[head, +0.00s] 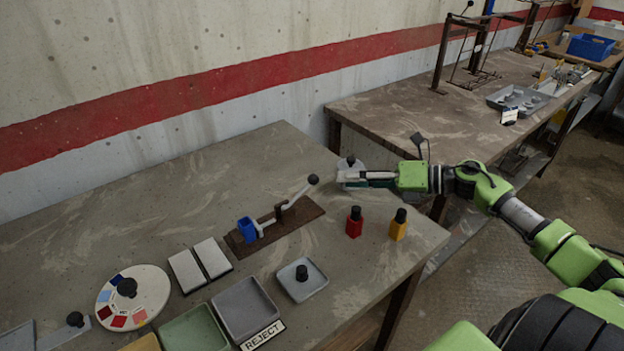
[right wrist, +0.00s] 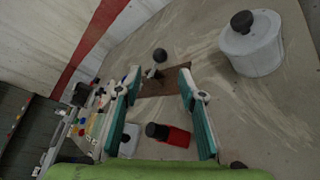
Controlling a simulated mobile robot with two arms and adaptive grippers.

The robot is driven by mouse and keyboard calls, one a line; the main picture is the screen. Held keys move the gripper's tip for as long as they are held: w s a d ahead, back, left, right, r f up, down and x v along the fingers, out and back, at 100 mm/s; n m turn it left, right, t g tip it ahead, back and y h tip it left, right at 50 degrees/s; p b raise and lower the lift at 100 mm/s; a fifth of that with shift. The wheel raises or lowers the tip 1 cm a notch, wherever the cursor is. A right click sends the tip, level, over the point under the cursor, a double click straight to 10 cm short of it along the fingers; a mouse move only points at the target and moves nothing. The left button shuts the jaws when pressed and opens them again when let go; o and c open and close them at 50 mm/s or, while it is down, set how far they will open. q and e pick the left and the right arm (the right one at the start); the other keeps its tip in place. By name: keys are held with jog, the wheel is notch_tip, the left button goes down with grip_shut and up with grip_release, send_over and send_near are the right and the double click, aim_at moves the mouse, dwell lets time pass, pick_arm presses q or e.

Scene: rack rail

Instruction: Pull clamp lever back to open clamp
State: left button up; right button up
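The clamp's brown base plate (head: 290,218) lies on the near table, with a blue block (head: 247,230) at its left end. The clamp lever (head: 297,193) is a pale arm that slants up to the right and ends in a black ball knob (head: 313,180). My right gripper (head: 343,180) is just right of the knob, apart from it, fingers pointing left. In the right wrist view its two teal fingers (right wrist: 159,82) are spread and empty, with the knob (right wrist: 160,55) beyond the tips. My left gripper is not in view.
A grey canister with a black knob (right wrist: 252,43) stands close to the right gripper. A red bottle (head: 354,222) and a yellow bottle (head: 398,224) stand near the table's right edge. Trays, white blocks and a colour disc (head: 150,287) fill the front left. The back left table is clear.

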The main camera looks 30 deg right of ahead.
aim_at(317, 177)
jog(key=p+x, duration=0.1)
jog(key=x, duration=0.8)
jog(key=shift+w+a+r, duration=0.1)
jog(key=shift+w, duration=0.1)
jog(key=shift+w+a, duration=0.2)
jog(key=shift+w, duration=0.05)
jog(key=shift+w+a, duration=0.1)
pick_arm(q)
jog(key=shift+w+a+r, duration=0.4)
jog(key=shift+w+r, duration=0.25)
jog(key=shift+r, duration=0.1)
pick_arm(e)
jog(key=shift+f, duration=0.2)
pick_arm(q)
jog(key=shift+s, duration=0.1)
pick_arm(e)
jog(key=shift+c, duration=0.4)
grip_shut()
